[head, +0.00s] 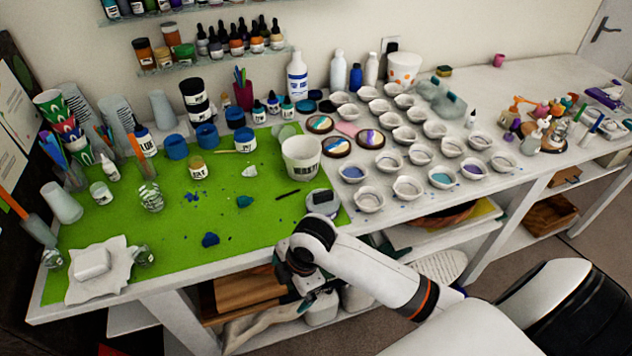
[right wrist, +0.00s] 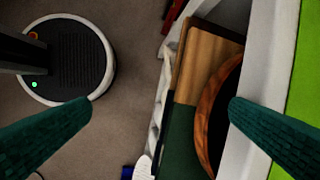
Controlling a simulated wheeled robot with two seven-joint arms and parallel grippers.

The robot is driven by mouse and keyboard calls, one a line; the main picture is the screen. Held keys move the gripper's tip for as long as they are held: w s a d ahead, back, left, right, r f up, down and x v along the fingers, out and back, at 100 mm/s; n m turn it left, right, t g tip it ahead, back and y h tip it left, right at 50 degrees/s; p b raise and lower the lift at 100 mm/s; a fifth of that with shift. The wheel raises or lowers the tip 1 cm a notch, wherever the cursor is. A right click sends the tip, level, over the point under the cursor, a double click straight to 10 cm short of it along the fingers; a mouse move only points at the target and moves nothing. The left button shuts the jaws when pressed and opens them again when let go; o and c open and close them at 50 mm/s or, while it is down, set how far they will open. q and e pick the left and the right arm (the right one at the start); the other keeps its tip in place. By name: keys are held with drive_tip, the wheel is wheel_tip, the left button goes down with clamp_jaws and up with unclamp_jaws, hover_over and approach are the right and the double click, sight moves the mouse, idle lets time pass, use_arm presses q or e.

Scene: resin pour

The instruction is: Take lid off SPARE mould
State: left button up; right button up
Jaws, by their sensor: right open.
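I cannot read a SPARE label on anything in the head view. Several small pale mould cups (head: 408,187) stand in rows on the white table right of the green mat. My right gripper (head: 306,292) hangs beyond the table's front edge, below and in front of that item. In the right wrist view its two dark green fingers (right wrist: 160,102) are wide apart with nothing between them. My left gripper is out of view.
A labelled white cup (head: 302,158) stands on the green mat (head: 130,220) among pots, jars and blue scraps. A white block (head: 93,262) lies on paper at the front left. Wooden boards (head: 245,292) fill the shelf below, close to my right gripper.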

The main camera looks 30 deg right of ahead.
drive_tip(key=w+d+r+n, duration=0.1)
drive_tip(key=w+r+n, duration=0.1)
drive_tip(key=n, duration=0.1)
drive_tip(key=w+d+r+n+h, duration=0.1)
drive_tip(key=w+d+r+n, duration=0.1)
drive_tip(key=w, duration=0.1)
drive_tip(key=w+d+r+n+g, duration=0.1)
drive_tip(key=w+d+r+n, duration=0.1)
drive_tip(key=r+n, duration=0.1)
drive_tip(key=shift+w+d+r+n, duration=0.1)
drive_tip(key=shift+w+d+n, duration=0.15)
drive_tip(key=shift+n, duration=0.05)
drive_tip(key=w+d+r+n+g+h, duration=0.1)
drive_tip(key=w+d+r+n, duration=0.5)
drive_tip(key=d+r, duration=0.45)
drive_tip(key=p, duration=0.2)
hover_over(323, 193)
drive_tip(key=shift+n, duration=0.4)
drive_tip(key=f, duration=0.6)
drive_tip(key=shift+w+d+f, duration=0.1)
drive_tip(key=shift+w+f, duration=0.05)
drive_tip(key=shift+w, duration=0.15)
drive_tip(key=f, duration=0.1)
drive_tip(key=f+p, duration=0.2)
drive_tip(key=f, duration=0.1)
drive_tip(key=shift+s, duration=0.35)
drive_tip(key=shift+f, duration=0.65)
drive_tip(key=c, duration=1)
